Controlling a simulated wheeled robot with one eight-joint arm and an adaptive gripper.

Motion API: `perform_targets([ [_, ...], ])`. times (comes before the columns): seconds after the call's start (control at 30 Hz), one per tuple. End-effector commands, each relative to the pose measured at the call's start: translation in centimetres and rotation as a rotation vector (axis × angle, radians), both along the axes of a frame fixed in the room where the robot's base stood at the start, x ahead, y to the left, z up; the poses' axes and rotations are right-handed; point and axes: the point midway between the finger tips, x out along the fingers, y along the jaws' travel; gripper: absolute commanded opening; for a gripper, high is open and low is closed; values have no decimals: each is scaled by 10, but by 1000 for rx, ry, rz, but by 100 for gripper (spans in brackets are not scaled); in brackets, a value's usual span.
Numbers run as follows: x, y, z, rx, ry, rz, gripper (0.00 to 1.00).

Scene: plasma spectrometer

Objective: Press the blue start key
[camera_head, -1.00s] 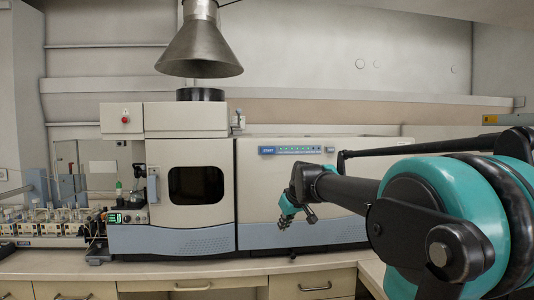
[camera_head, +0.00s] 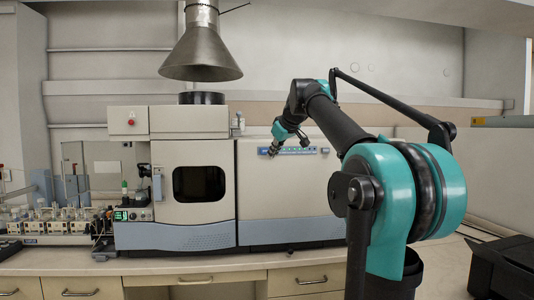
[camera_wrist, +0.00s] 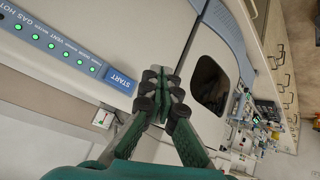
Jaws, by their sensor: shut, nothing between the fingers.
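The blue start key (camera_wrist: 120,80), marked START, sits at the end of a blue strip of lit green indicators (camera_wrist: 62,46) on the front of the spectrometer. In the head view, the key (camera_head: 263,151) shows at the strip's left end, just beside my fingertips. My gripper (camera_wrist: 160,93) is shut and empty. In the wrist view its fingertips appear to the right of the key, with a small gap in the picture.
The instrument's dark window door (camera_head: 199,184) is left of the panel, with a metal exhaust hood (camera_head: 200,55) above. A red button (camera_head: 131,122) is on the upper left housing. Sample racks (camera_head: 60,222) stand at the left. Bare counter (camera_head: 200,262) runs along the front.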

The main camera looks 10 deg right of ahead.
Motion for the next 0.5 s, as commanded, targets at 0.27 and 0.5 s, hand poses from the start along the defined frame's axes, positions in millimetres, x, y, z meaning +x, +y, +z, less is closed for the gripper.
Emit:
perform_targets([
  [0.27,6,0,0,-1,1,0,0],
  [0.5,33,0,-1,-1,1,0,0],
])
